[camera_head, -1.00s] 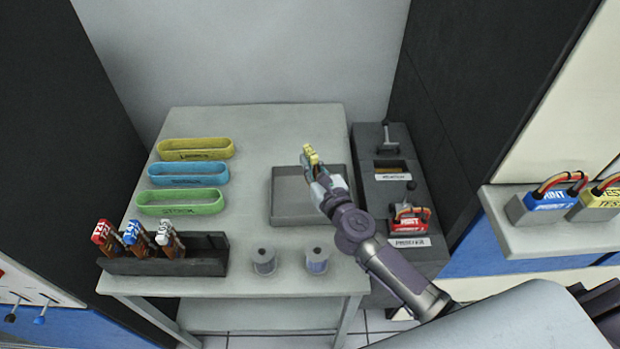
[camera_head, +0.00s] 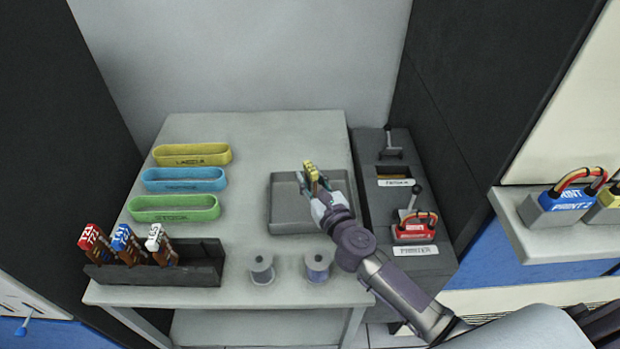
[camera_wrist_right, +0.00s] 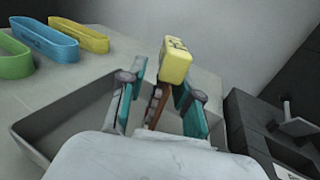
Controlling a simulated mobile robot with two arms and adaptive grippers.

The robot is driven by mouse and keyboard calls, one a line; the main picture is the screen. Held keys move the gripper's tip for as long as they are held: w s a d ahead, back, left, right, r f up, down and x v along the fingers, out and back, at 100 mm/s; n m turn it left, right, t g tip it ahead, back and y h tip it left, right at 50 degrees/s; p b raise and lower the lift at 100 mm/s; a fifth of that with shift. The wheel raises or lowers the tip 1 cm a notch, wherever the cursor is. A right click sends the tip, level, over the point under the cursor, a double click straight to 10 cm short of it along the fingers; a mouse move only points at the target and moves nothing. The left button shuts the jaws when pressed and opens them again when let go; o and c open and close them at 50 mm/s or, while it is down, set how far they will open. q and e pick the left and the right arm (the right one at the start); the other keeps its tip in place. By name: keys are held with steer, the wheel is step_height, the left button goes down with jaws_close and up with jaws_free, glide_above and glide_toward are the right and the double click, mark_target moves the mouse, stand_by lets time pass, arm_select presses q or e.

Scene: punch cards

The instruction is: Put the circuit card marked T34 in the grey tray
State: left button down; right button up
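A card with a yellow head (camera_head: 311,171) and a brown body is upright over the grey tray (camera_head: 283,228); its mark is too small to read. My right gripper (camera_head: 315,184) is at the tray, around the card. In the right wrist view, the teal fingers (camera_wrist_right: 160,92) stand apart on both sides of the card (camera_wrist_right: 176,62). A gap shows between the left finger and the brown body; contact on the right is unclear. The card's lower end is hidden, so I cannot tell whether it touches the tray floor. My left gripper is not in view.
A dark rack (camera_head: 205,268) holds red, blue and white cards. Yellow (camera_head: 193,155), blue (camera_head: 184,180) and green (camera_head: 174,209) oval bins stand at left. Two spools (camera_head: 262,269) (camera_head: 318,267) stand in front of the tray. A dark unit with levers (camera_head: 390,148) is at right.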

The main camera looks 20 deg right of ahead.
steer(key=shift+r, duration=0.25)
steer(key=shift+s+f, duration=0.15)
steer(key=shift+s, duration=0.2)
steer(key=s+d+b, duration=0.1)
steer(key=s, duration=1)
steer(key=shift+d, duration=0.35)
steer(key=shift+s, duration=0.15)
